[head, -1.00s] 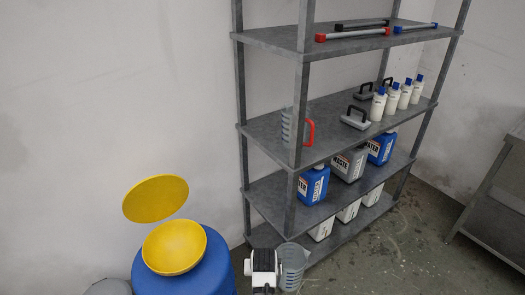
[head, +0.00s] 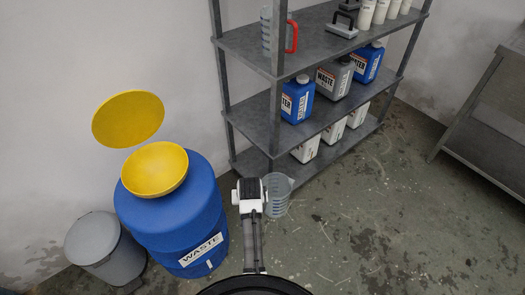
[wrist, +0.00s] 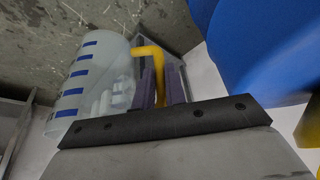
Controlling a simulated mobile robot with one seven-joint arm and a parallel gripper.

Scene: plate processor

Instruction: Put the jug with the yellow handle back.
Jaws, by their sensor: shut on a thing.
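The jug (wrist: 95,80) is translucent with blue marks and a yellow handle (wrist: 150,52). My gripper (wrist: 162,85) is shut on the yellow handle, with a dark finger on each side of it. In the head view the jug (head: 277,193) hangs just right of my gripper (head: 262,188), in front of the shelf's lower part; its handle is hidden there. A similar jug with a red handle (head: 291,38) stands on the shelf board (head: 245,42) at the left end.
A metal shelf unit (head: 273,105) holds blue, grey and white canisters, white bottles and a grey handled block (head: 343,24). A blue waste barrel (head: 180,222) with a yellow funnel (head: 155,169) and a grey bin (head: 95,240) stand left. A metal table (head: 485,115) is right. Floor between is clear.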

